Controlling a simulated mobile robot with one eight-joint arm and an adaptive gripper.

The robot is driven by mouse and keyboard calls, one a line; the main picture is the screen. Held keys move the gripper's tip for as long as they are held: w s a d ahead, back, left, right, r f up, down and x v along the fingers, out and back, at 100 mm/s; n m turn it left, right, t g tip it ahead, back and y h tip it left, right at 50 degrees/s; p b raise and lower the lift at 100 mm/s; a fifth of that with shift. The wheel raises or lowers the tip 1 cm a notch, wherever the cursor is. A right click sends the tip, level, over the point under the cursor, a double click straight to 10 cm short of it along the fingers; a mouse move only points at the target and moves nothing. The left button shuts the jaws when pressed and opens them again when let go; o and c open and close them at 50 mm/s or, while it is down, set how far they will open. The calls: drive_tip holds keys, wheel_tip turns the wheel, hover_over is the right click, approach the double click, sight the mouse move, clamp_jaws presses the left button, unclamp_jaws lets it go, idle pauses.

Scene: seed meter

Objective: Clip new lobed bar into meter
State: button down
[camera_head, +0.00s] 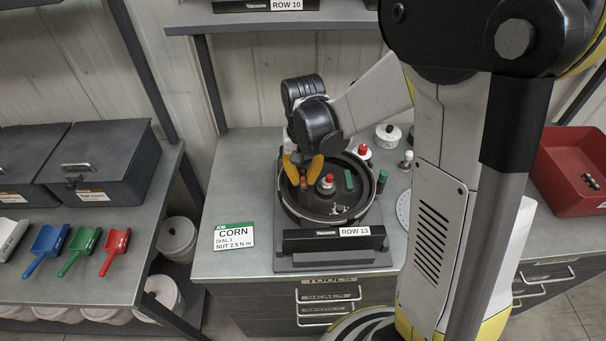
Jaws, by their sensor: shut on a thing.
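The round black meter (290,209) stands open on the bench, with a "ROW 13" label on its front block. Inside it are a red-topped white knob (327,182), a green bar (349,180) at the right and small pale metal parts (340,210) near the front. My gripper (303,170) points down over the meter's left part. Its yellow fingers are shut on a small reddish piece (303,184), mostly hidden between the fingertips. I cannot tell whether that piece is the lobed bar or whether it touches the meter.
Right of the meter stand a green part (382,181), a red-topped part (362,152), a white knob (388,134) and a white dial disc (403,212). A "CORN" card (234,236) lies left. A red bin (572,150) is far right. My arm hides part of the bench.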

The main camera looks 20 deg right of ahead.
sight(302, 200)
wheel_tip(302, 200, down, 6)
drive_tip(key=b, duration=0.4)
drive_tip(key=shift+w+r, duration=0.15)
drive_tip(key=shift+f+b, duration=0.3)
drive_tip(key=shift+b, duration=0.25)
idle(1.0)
drive_tip(key=shift+f+b, duration=0.3)
drive_tip(key=shift+f+b, duration=0.5)
drive_tip(key=shift+b, duration=0.2)
idle(1.3)
idle(0.3)
drive_tip(key=c, duration=1.4)
unclamp_jaws()
drive_tip(key=shift+c, duration=0.7)
drive_tip(key=shift+r, duration=0.1)
